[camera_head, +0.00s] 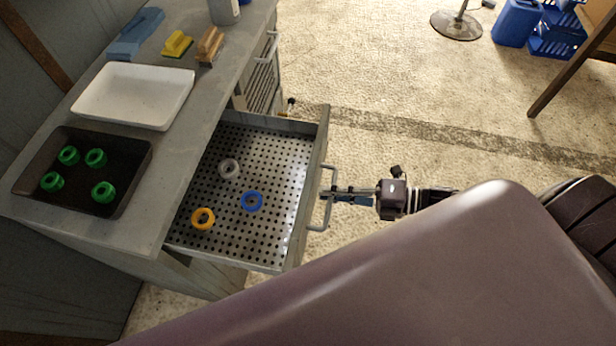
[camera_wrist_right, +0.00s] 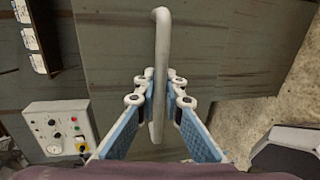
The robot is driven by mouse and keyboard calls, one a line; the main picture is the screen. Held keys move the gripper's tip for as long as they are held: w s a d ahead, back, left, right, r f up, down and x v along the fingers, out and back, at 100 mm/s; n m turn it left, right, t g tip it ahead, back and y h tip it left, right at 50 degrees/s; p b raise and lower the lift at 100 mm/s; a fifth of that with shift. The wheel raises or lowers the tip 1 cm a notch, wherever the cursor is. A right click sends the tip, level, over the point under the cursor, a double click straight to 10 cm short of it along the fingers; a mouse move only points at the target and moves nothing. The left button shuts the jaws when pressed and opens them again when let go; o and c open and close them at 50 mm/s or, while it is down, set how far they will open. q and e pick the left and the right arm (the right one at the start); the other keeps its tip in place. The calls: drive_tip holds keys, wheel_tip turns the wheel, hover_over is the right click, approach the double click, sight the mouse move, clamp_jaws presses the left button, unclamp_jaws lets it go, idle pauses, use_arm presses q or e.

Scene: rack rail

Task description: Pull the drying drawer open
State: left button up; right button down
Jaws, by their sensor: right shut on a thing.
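The drying drawer (camera_head: 270,150) stands pulled out from the grey bench in the head view, its perforated metal floor in sight. My left gripper is not in view.
A control box (camera_wrist_right: 60,130) shows in the wrist view.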

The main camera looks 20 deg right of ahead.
drive_tip(key=shift+f+v, duration=0.25)
drive_tip(key=shift+v, duration=0.95)
drive_tip(key=c, duration=2)
unclamp_jaws()
drive_tip(key=shift+d, duration=0.1)
drive_tip(key=v, duration=1.2)
drive_tip(key=shift+f, duration=0.1)
